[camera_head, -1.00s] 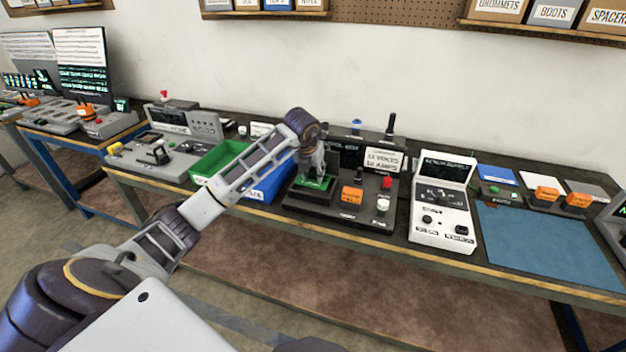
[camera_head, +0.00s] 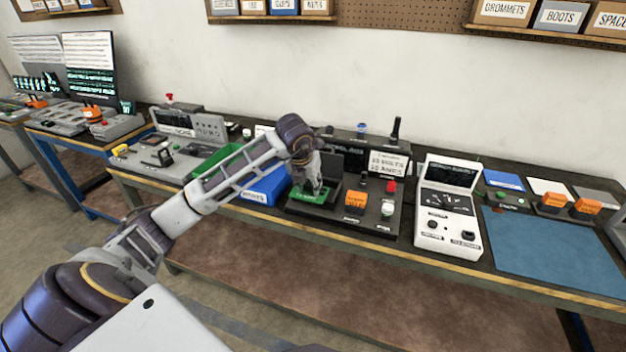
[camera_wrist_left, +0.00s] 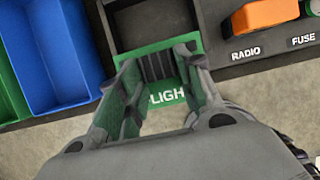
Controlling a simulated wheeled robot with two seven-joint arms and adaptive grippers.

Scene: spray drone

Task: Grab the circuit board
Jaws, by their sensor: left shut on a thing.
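The circuit board is a flat green rectangle with white lettering that starts "LIGH" in the left wrist view (camera_wrist_left: 167,98). It also shows in the head view (camera_head: 308,195), at the front of a dark test station. My left gripper (camera_head: 312,188) reaches down onto it from above. In the left wrist view the two fingers (camera_wrist_left: 150,105) stand on either side of the lettered part, shut on the board. The fingers hide part of the board. The board appears to be in or just over its dark recess; I cannot tell whether it is lifted. My right gripper is out of view.
A blue bin (camera_head: 264,186) and a green bin (camera_head: 212,162) stand just left of the station. An orange block (camera_head: 356,201) and a red knob (camera_head: 391,186) are close on the right. Farther right are a white tester (camera_head: 447,210) and a clear blue mat (camera_head: 550,243).

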